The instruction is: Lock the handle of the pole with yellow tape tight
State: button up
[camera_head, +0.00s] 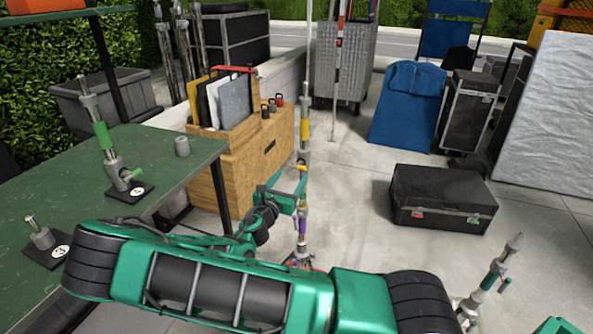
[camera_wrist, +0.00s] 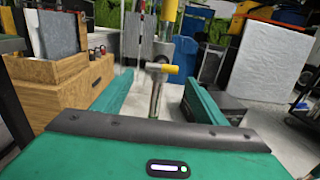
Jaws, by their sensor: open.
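The pole with yellow tape (camera_head: 304,145) stands upright on the floor in the middle of the head view, beside the wooden box. In the wrist view the pole (camera_wrist: 156,100) rises between my two green fingers, with a collar and a yellow-ended handle (camera_wrist: 168,69) sticking out sideways. My gripper (camera_wrist: 163,80) is open, its fingers on either side of the pole, below or near the handle. Contact cannot be seen. My gripper (camera_head: 298,192) also shows at the pole in the head view.
A wooden box (camera_head: 225,180) with boards and small weights stands left of the pole. A green table (camera_head: 60,195) with numbered stands is at the left. A black case (camera_head: 440,198) lies on the floor at right, with another pole (camera_head: 490,280) in front. Open floor lies between.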

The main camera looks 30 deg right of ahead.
aim_at(297, 168)
jog(key=x, duration=0.7)
jog(key=shift+d, duration=0.1)
